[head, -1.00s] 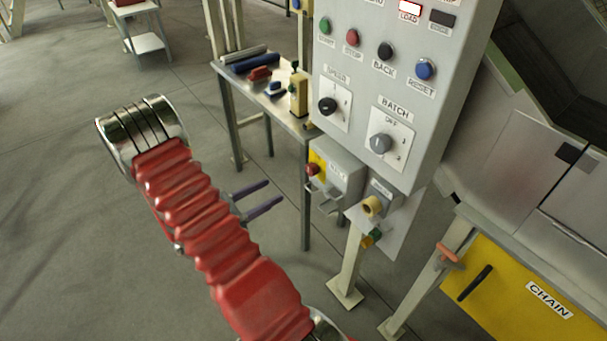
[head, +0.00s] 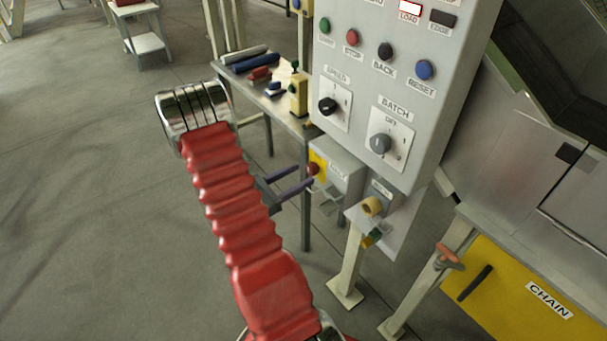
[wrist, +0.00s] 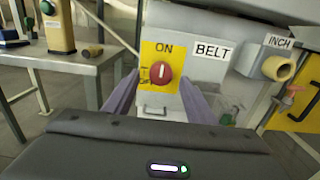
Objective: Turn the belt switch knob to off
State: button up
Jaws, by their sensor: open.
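The belt switch knob (wrist: 162,74) is round and red on a yellow plate marked ON at the top. Its pale mark stands upright, toward ON. The plate is on a grey box with a BELT label (wrist: 211,50). In the head view the knob (head: 313,169) sits below the control panel. My gripper (wrist: 158,84) is open, with one purple finger to the left of the knob and one to the right in the wrist view. In the head view the fingertips (head: 307,175) reach close to the box. I cannot tell whether they touch the knob.
The control panel (head: 350,90) with buttons and the BATCH knob (head: 381,144) stands above the box. The INCH box with a tan knob (wrist: 279,68) is to the right. A work table (head: 290,119) with tools stands behind. A metal handle (wrist: 155,111) is below the knob.

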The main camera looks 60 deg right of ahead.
aim_at(312, 170)
jog(key=shift+x, duration=1.4)
jog(key=shift+c, duration=0.6)
jog(key=c, duration=0.9)
